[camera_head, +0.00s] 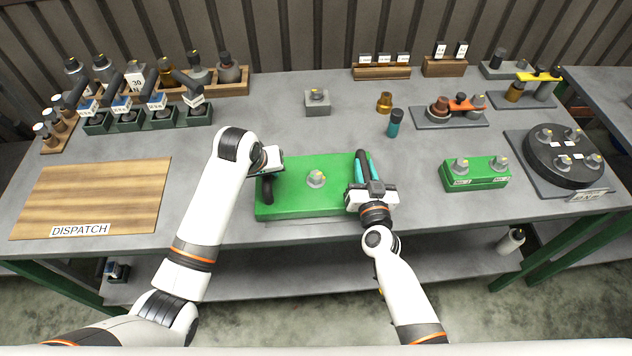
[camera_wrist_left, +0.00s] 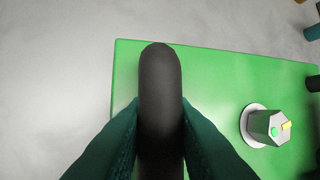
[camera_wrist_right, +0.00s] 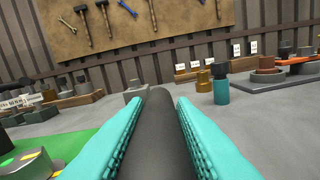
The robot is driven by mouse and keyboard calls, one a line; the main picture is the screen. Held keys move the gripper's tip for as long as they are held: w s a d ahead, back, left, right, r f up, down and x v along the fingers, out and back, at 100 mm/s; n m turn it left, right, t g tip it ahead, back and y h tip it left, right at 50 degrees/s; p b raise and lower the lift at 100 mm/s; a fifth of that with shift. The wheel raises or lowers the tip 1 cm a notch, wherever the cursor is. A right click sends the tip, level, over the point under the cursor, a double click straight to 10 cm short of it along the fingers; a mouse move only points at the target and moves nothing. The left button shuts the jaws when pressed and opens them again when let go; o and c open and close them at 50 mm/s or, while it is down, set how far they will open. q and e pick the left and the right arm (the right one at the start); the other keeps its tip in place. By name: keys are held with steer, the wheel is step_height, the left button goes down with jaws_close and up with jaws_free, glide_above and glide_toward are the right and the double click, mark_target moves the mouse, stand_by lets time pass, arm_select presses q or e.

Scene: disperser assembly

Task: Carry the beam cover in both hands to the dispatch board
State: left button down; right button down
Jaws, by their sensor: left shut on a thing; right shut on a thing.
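The beam cover (camera_head: 315,205) is a green slab with a grey hex knob in its middle and a black handle at each end. It is at the table's front middle in the head view; I cannot tell whether it touches the table. My left gripper (camera_head: 268,178) is shut on its left black handle (camera_wrist_left: 160,105). My right gripper (camera_head: 364,172) is shut on its right black handle (camera_wrist_right: 155,130), the teal fingers on both sides of it. The dispatch board (camera_head: 95,195) is a bare wooden board at the left, labelled DISPATCH (camera_head: 80,230).
Dark green holders (camera_head: 163,118) with labelled tools stand behind the board. A grey block (camera_head: 317,103), a brass piece (camera_head: 384,102) and a teal-and-black piece (camera_head: 395,123) stand behind the cover. A smaller green block (camera_head: 475,174) is to the right. Bare table lies between cover and board.

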stand_by(0.7)
